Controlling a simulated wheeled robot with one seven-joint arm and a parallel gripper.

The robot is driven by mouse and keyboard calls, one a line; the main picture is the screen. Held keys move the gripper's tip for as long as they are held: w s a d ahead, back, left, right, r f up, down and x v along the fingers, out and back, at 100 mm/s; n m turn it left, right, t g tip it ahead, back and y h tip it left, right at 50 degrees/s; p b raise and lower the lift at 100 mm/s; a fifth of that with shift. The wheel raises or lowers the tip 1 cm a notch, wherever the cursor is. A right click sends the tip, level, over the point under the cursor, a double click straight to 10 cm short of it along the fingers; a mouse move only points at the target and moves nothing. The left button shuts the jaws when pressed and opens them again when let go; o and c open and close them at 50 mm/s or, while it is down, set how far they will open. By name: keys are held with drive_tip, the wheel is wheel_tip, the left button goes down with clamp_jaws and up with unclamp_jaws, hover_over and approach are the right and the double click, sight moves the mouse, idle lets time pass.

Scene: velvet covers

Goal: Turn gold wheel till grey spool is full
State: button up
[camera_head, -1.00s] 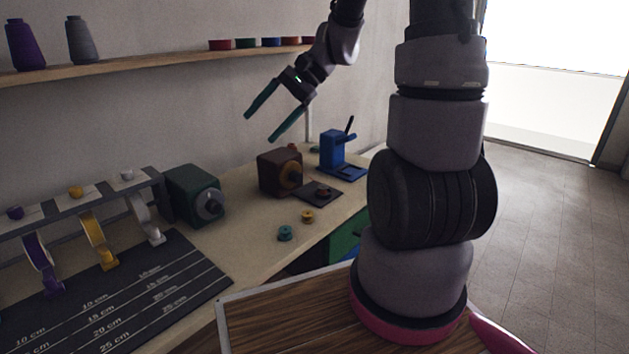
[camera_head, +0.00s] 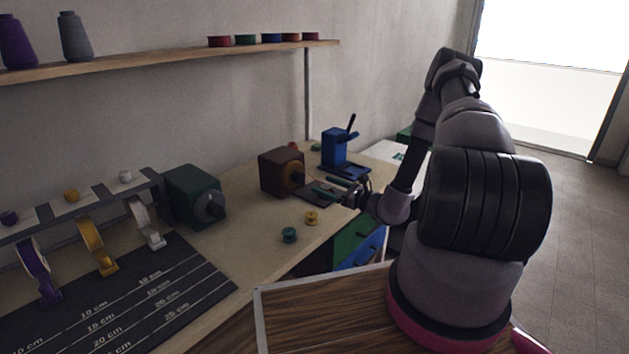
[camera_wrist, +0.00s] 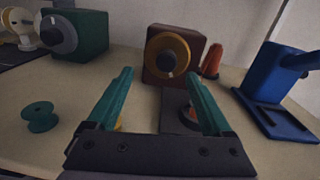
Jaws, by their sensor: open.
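The gold wheel (camera_wrist: 168,56) with a dark hub is on the front of a brown box (camera_head: 277,175); it also shows in the head view (camera_head: 293,174). My gripper (camera_wrist: 160,75) is open and empty, its teal fingers pointing at the wheel from in front, apart from it. In the head view my gripper (camera_head: 328,187) is low over the bench by the brown box. A dark plate (camera_wrist: 172,100) lies before the box, with a small round thing (camera_wrist: 186,115) on it partly hidden by my right finger. I cannot tell whether that is the grey spool or how full it is.
A blue device (camera_head: 335,150) stands right of the brown box, a green box (camera_head: 190,190) with a grey wheel to its left. An orange cone (camera_wrist: 211,60) stands close behind. A teal spool (camera_head: 289,235) and a yellow spool (camera_head: 311,217) are near the bench's front edge.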

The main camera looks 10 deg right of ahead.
sight(302, 178)
drive_tip(key=shift+w+d+f+m+t+h, duration=0.15)
drive_tip(key=shift+d+f+m+h, duration=0.1)
drive_tip(key=shift+f, duration=0.2)
drive_tip(key=shift+s+d+f+m+t+h, duration=0.15)
drive_tip(key=shift+d+f+m, duration=0.1)
drive_tip(key=shift+f, duration=0.2)
drive_tip(key=x, duration=1)
drive_tip(key=shift+w+a, duration=0.15)
drive_tip(key=shift+w, duration=0.15)
clamp_jaws()
drive_tip(key=shift+m, duration=0.4)
